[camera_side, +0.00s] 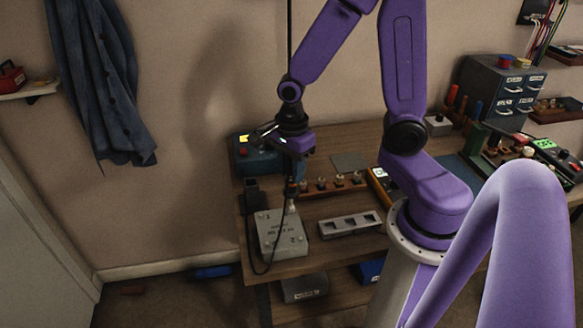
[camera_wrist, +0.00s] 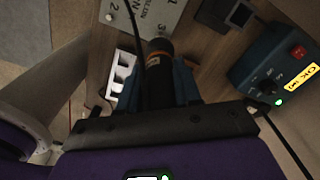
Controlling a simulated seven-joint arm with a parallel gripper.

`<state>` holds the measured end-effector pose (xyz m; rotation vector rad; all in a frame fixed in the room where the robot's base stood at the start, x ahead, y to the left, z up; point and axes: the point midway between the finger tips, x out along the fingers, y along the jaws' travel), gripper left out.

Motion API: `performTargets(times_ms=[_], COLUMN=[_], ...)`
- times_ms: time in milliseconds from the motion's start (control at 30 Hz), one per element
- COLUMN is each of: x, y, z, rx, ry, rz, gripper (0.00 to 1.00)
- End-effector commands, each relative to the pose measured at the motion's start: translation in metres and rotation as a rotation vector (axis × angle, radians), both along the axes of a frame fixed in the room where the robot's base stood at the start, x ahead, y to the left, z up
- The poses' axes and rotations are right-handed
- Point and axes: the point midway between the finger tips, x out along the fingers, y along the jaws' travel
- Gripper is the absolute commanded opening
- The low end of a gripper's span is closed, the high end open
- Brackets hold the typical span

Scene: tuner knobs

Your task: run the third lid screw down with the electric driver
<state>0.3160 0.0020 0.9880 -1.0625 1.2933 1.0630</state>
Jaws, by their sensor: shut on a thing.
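My gripper (camera_side: 291,180) is shut on the black electric driver (camera_wrist: 158,62), which points down; its blue fingers (camera_wrist: 160,88) sit on either side of the driver body in the wrist view. In the side view the driver's pale lower end (camera_side: 291,206) is over the back right corner of the grey lidded box (camera_side: 280,235). I cannot tell whether the bit touches a screw. The lid (camera_wrist: 150,14) shows in part at the top of the wrist view, with printed numbers and lettering. The screw under the driver is hidden.
A black cord hangs from the driver past the box. A teal control box (camera_side: 258,160) with a yellow display, reading OK in the wrist view (camera_wrist: 285,68), stands behind. A black holder (camera_side: 252,186), a knob rack (camera_side: 332,187) and a grey slotted tray (camera_side: 350,224) are nearby.

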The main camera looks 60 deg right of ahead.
Motion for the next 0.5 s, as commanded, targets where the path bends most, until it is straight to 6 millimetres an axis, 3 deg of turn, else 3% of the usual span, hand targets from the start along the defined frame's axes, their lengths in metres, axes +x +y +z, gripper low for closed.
performTargets(times_ms=[233,500], x=[0.000,0.001], y=[0.000,0.001], z=[0.003,0.022], rx=[0.000,0.001], ry=[0.000,-0.003], rz=[0.001,0.001], gripper=[0.03,0.03])
